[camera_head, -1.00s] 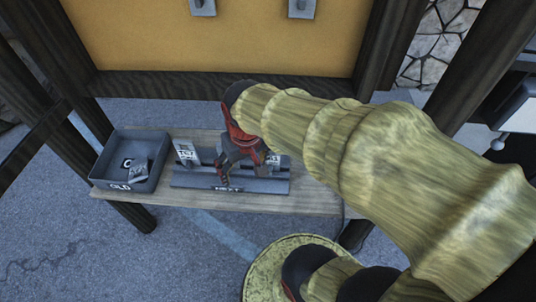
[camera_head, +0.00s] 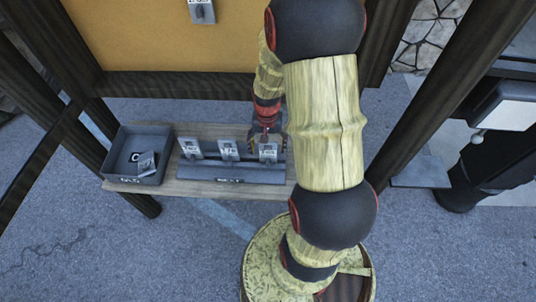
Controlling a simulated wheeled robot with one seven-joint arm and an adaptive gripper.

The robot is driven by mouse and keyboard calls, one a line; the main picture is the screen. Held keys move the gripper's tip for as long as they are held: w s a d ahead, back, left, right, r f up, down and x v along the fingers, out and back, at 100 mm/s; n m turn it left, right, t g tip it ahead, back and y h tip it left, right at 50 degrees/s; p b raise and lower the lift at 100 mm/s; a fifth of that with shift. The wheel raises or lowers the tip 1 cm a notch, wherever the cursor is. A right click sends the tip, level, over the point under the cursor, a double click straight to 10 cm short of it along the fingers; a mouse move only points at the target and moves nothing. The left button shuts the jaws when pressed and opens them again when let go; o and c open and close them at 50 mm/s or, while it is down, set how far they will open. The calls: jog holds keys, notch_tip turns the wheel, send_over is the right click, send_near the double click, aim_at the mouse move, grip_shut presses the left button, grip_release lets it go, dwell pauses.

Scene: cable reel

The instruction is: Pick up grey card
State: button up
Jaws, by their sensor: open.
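Three grey cards with dark print stand in a dark slotted rack (camera_head: 215,172) on a wooden shelf: a left card (camera_head: 190,148), a middle card (camera_head: 229,150) and a right card (camera_head: 267,153). They lean back a little. My gripper (camera_head: 268,140) is open at the right card, its fingers near that card's top and sides. I cannot tell whether they touch it. Another grey card (camera_head: 147,163) lies tilted in the grey bin (camera_head: 120,178) marked OLD, left of the rack.
The wooden shelf (camera_head: 200,192) carries the bin and the rack. A yellow board (camera_head: 150,35) with a hanging grey tag (camera_head: 202,11) rises behind it. Dark wooden posts (camera_head: 455,95) stand on both sides. Open pavement (camera_head: 80,240) lies in front.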

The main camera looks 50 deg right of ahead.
aim_at(268, 154)
notch_tip(268, 154, down, 5)
jog(key=shift+s+f+b, duration=0.1)
jog(key=shift+b, duration=0.2)
jog(key=c, duration=1.3)
